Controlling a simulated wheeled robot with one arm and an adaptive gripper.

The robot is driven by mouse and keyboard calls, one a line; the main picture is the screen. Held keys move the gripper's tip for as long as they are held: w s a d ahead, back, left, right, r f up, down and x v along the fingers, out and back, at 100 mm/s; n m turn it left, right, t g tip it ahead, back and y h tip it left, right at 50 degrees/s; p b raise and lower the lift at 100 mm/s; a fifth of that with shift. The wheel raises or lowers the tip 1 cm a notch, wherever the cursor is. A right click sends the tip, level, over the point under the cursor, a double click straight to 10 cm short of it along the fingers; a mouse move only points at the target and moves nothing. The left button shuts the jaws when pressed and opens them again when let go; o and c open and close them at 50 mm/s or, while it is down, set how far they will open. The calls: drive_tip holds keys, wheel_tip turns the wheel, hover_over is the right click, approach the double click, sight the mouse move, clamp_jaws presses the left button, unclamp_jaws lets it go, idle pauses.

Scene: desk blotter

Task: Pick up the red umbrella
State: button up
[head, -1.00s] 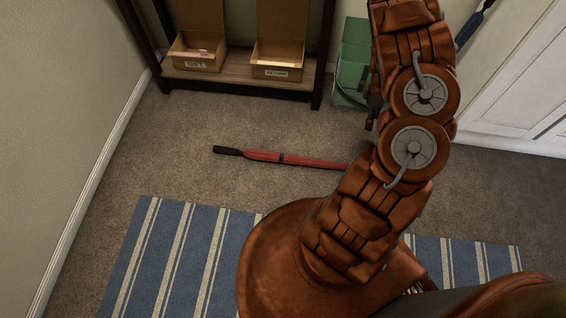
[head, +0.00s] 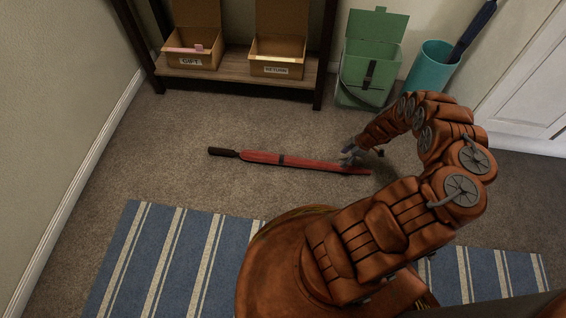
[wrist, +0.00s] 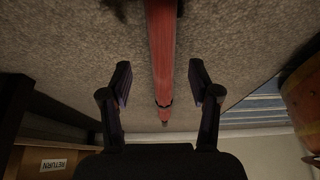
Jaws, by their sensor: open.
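The red umbrella (head: 310,163) lies closed on the carpet, with a dark handle at its left end and a dark band around its middle. My gripper (head: 352,154) is low over the carpet by the umbrella's right part in the head view. In the wrist view the umbrella (wrist: 162,60) runs lengthwise between the two open fingers of my gripper (wrist: 161,80), with a gap on each side. The fingers hold nothing. I cannot tell the exact height of the fingertips above the umbrella.
A shelf (head: 240,80) at the back holds a GIFT box (head: 191,62) and a RETURN box (head: 276,70). A green lidded bin (head: 368,85) and a teal stand (head: 428,68) with a dark blue umbrella (head: 474,32) stand at right. A striped rug (head: 170,260) lies in front.

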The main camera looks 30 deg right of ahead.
sight(334, 166)
drive_tip(key=shift+b+x, duration=0.7)
drive_tip(key=shift+x, duration=0.7)
drive_tip(key=b+x, duration=0.3)
drive_tip(key=x, duration=0.2)
drive_tip(key=shift+a+b, duration=0.35)
drive_tip(key=shift+b, duration=0.05)
drive_tip(key=shift+r, duration=0.15)
drive_tip(key=shift+c, duration=0.3)
clamp_jaws()
